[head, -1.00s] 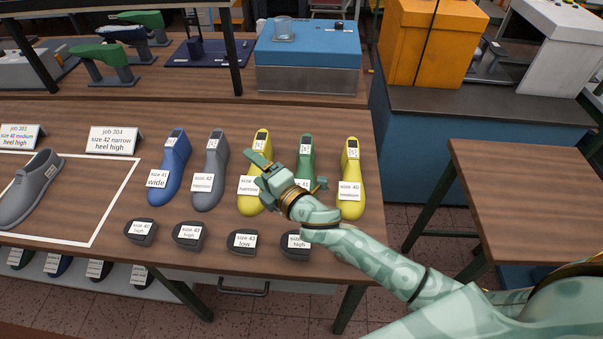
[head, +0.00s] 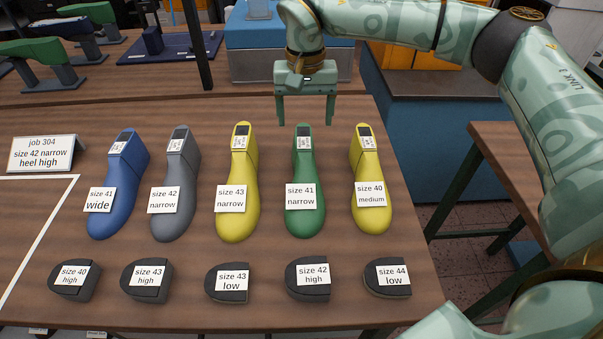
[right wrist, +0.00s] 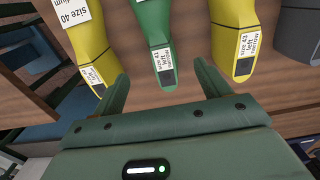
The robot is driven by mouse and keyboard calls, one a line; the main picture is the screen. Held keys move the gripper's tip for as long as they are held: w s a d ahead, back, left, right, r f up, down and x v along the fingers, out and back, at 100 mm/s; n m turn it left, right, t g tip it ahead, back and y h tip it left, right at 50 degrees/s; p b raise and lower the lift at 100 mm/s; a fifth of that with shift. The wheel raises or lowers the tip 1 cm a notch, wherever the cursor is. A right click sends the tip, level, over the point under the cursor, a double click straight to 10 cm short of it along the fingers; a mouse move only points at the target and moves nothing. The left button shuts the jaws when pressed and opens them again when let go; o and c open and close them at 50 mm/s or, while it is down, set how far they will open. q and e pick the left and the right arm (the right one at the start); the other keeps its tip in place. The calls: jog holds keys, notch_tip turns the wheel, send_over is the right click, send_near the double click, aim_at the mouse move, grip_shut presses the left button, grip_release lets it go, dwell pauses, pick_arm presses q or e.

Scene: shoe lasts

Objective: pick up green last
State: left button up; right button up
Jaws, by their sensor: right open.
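The green last (head: 305,205) lies on the table in the head view, toe toward me, between two yellow lasts. Its card reads size 41 narrow. My right gripper (head: 307,122) is open and empty above the far end of the green last, fingers pointing down. In the right wrist view the heel end of the green last (right wrist: 160,50) lies ahead of the gap between the fingers of the right gripper (right wrist: 165,90), apart from them. My left gripper is in neither view.
Yellow lasts stand close on the left (head: 238,200) and right (head: 371,185) of the green one. A grey last (head: 175,170) and a blue last (head: 120,215) are further left. Several black heel pieces (head: 308,280) line the front. A job card (head: 42,153) stands left.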

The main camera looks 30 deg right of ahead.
aim_at(304, 147)
notch_tip(304, 147, down, 8)
jog(key=shift+r+b, duration=0.1)
jog(key=shift+b, duration=0.75)
jog(key=f, duration=0.2)
jog(key=f+b, duration=0.2)
jog(key=f, duration=0.1)
jog(key=shift+s+a+f, duration=0.1)
jog(key=shift+s+f, duration=0.15)
jog(key=shift+f, duration=0.1)
jog(key=shift+r, duration=0.1)
jog(key=shift+c, duration=1)
jog(key=c, duration=1.3)
jog(key=shift+c, duration=0.2)
jog(key=shift+r, duration=0.1)
